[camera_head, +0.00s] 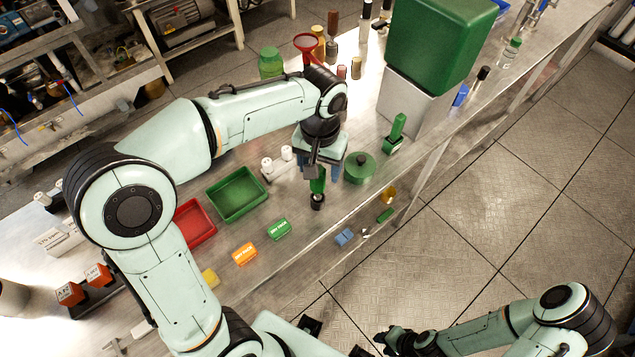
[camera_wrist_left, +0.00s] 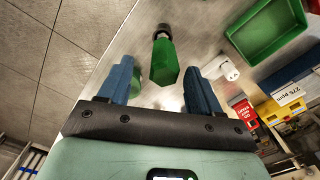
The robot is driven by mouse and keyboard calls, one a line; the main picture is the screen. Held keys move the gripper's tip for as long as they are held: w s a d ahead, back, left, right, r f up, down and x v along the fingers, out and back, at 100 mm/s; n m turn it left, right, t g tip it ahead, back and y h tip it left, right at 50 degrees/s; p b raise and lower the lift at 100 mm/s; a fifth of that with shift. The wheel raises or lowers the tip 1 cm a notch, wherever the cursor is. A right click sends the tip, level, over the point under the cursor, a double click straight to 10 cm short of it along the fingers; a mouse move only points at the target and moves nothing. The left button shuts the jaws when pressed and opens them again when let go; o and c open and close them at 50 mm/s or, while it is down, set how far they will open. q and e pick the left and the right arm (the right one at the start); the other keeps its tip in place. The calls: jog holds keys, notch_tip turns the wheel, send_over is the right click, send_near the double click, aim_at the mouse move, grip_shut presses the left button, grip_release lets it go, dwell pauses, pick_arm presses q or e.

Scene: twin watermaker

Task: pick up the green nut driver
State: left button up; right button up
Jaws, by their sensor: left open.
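The green nut driver (camera_head: 318,185) is a green handle with a black end, over the bench below my left gripper in the head view. In the left wrist view the green nut driver (camera_wrist_left: 165,62) shows ahead of and between the blue fingers, its black end farther away. It looks upright, with the handle toward the camera. My left gripper (camera_head: 322,168) is open, and a gap shows between each finger and the handle in the left wrist view (camera_wrist_left: 162,88). My right gripper (camera_head: 392,340) is low in the head view, away from the bench; its jaws are unclear.
A round green container (camera_head: 359,168) stands close right of the left gripper. A green tray (camera_head: 237,196) and a red tray (camera_head: 194,226) lie to the left. A green tool on a base (camera_head: 396,132) and a large green-topped box (camera_head: 440,45) stand to the right.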

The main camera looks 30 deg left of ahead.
aim_at(317, 183)
pick_arm(q)
jog(key=shift+w+a+f, duration=0.1)
jog(key=shift+w+f, duration=0.05)
jog(key=shift+f, duration=0.65)
jog(key=f, duration=0.4)
jog(key=shift+s+a+f, duration=0.1)
jog(key=shift+s+f, duration=0.05)
jog(key=shift+s, duration=0.2)
jog(key=shift+f, duration=0.45)
jog(key=c, duration=1)
